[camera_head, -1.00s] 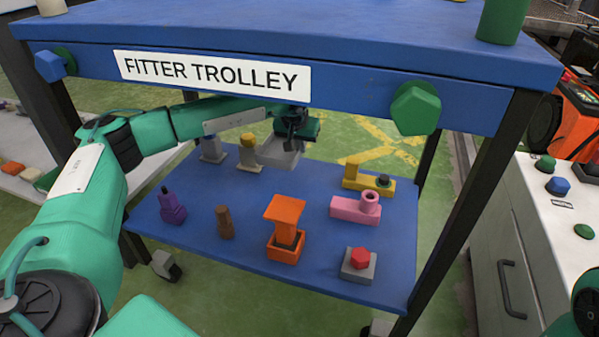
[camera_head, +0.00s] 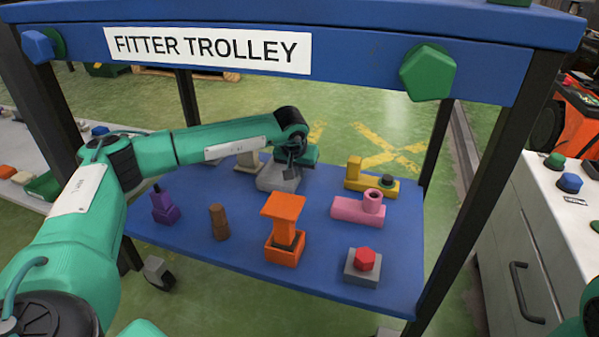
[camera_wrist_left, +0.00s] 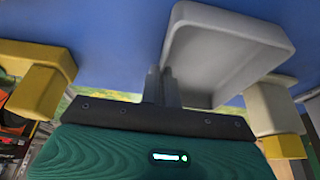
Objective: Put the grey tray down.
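The grey tray (camera_head: 278,179) is at the back middle of the trolley's blue lower shelf (camera_head: 330,270), and looks to be resting on it or just above it. In the left wrist view the tray (camera_wrist_left: 215,50) shows its shallow open inside, which is empty. My left gripper (camera_head: 291,170) reaches in under the trolley's top. In the left wrist view its fingers (camera_wrist_left: 163,85) are shut on the tray's near wall. My right gripper is out of view.
Around the tray stand a yellow part (camera_head: 365,178), a pink part (camera_head: 358,209), an orange part (camera_head: 284,225), a brown peg (camera_head: 219,222), a purple part (camera_head: 164,206) and a grey block with a red hexagon (camera_head: 362,266). The trolley's top (camera_head: 330,65) overhangs the arm.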

